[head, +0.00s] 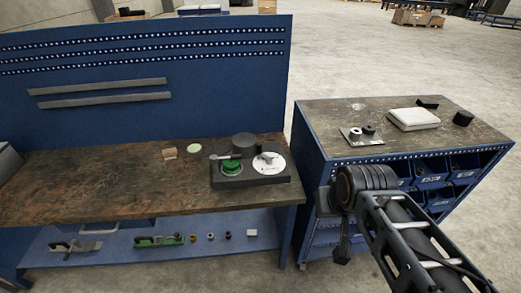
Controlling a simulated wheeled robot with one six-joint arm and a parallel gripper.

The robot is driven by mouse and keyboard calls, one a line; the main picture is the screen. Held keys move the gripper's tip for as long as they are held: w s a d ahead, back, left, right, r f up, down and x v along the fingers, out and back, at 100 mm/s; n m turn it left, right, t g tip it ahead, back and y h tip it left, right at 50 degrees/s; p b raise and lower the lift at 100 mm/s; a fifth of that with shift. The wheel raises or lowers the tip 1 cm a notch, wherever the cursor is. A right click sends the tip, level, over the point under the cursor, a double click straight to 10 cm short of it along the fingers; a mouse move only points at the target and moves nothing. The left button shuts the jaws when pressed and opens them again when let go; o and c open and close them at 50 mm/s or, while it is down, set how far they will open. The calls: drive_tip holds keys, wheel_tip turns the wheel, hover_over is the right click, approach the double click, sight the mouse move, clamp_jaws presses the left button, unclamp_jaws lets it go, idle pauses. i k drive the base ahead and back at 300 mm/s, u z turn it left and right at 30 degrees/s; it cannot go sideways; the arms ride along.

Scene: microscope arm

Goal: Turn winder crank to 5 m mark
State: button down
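The winder (250,178) is a dark block on the right part of the wooden workbench. The marks are too small to read. My gripper (342,256) points down at the end of my arm, right of the winder and apart from it, over the gap by the blue cabinet. Whether its fingers are open cannot be seen.
The workbench (90,190) has a blue pegboard behind it and a lower shelf with several small items. A black cylinder (243,142) stands behind the winder. The blue cabinet (312,165) on the right carries a white box (413,119) and small parts. The bench's left part is mostly clear.

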sight(269, 161)
drive_tip(key=u, duration=0.55)
drive_tip(key=i, duration=0.9)
